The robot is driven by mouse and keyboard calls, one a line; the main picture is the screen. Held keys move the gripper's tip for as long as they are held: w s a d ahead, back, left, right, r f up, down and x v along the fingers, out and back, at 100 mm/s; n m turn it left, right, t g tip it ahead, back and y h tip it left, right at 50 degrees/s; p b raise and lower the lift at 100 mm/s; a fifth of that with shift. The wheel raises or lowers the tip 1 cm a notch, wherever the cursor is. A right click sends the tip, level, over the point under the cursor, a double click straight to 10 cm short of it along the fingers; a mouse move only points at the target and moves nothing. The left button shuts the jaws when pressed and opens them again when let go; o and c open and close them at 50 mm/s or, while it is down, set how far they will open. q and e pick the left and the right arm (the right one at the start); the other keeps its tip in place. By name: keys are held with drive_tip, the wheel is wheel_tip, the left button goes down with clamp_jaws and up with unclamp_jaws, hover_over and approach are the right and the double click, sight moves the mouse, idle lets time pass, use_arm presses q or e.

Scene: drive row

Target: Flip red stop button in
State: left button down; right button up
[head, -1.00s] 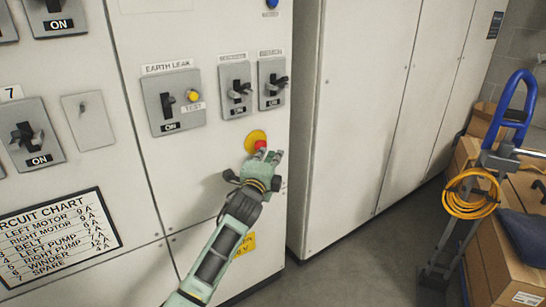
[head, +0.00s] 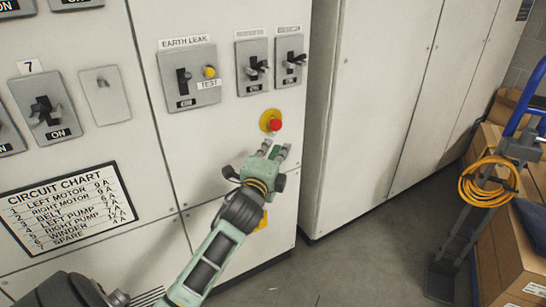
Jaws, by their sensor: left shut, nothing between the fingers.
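The red stop button (head: 275,125) sits on a round yellow plate (head: 266,116) on the white cabinet front, below the two small switches at the upper right. My left gripper (head: 279,150) is just below the button, with its fingers pointing up toward it. The fingers are shut with nothing between them. A small gap shows between the fingertips and the button in the picture; the depth between them is hard to tell. My right gripper is not in view.
Several switches line the cabinet, including the earth leak switch (head: 187,77) with a yellow test button (head: 210,71). A circuit chart (head: 68,208) is at lower left. At right stand a hand truck with a coiled yellow cable (head: 487,180) and cardboard boxes (head: 513,250). Grey floor lies between.

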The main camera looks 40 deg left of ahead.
use_arm(q)
drive_tip(key=v, duration=0.3)
drive_tip(key=shift+s+d, duration=0.25)
drive_tip(key=shift+s, duration=0.05)
idle(0.3)
